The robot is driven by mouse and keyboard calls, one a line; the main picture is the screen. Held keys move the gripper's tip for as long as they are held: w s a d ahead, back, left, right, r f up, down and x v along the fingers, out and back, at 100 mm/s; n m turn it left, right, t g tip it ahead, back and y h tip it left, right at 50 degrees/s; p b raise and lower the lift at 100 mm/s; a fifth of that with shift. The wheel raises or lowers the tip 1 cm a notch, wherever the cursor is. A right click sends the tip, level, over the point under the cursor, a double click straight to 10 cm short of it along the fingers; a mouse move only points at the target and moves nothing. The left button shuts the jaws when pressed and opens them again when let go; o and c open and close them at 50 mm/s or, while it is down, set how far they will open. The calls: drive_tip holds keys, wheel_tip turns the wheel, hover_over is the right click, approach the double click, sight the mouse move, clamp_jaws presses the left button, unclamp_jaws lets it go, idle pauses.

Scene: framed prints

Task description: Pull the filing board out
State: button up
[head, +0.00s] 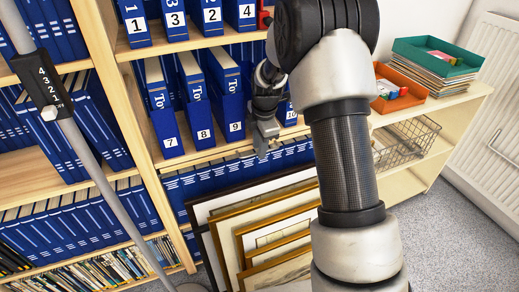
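Blue file boxes with white number labels stand upright on the wooden shelf; the ones marked 7 (163,115), 8 (197,110) and 9 (229,105) show clearly. The box marked 10 (290,113) is partly hidden behind my arm. I cannot tell which piece is the filing board. My gripper (264,148) points down in front of the shelf, just right of box 9 and left of box 10. I cannot tell whether it touches either of them. Its fingers are small and partly hidden, so their opening and any hold are unclear.
Framed prints (228,222) lean in a stack below the shelf, beside my arm. A low side shelf (440,108) at right bears a green tray (405,48), an orange tray (385,105) and a wire basket (418,146). A radiator (500,100) stands far right. Grey floor (450,235) is clear at lower right.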

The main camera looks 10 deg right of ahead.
drive_tip(key=shift+f, duration=0.25)
clamp_jaws()
idle(1.4)
